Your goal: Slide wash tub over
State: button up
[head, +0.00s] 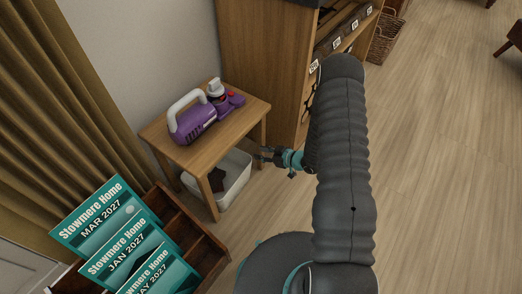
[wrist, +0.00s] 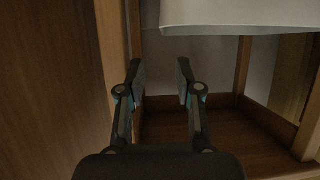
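The wash tub (head: 235,188) is a pale, whitish tub on the floor under a small wooden table (head: 190,153). A dark thing (head: 216,178), perhaps cloth, shows inside it. My gripper (head: 262,155) is beside the table's right side, close to the tub's right end. In the wrist view my gripper (wrist: 161,78) is open, with nothing between its fingers. The pale tub (wrist: 240,14) fills the top right of that view, apart from the fingertips. My arm and the table hide parts of the gripper and tub in the head view.
A purple appliance (head: 195,122) with a white handle stands on the table. A table leg (wrist: 110,45) is just left of the fingers in the wrist view. A wooden cabinet (head: 262,60) stands behind; a magazine rack (head: 208,248) is at lower left. Open floor (head: 440,150) lies right.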

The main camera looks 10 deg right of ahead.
jog(key=shift+a, duration=0.15)
jog(key=x, duration=1.4)
jog(key=shift+r+b, duration=0.2)
jog(key=shift+b, duration=0.15)
grip_shut()
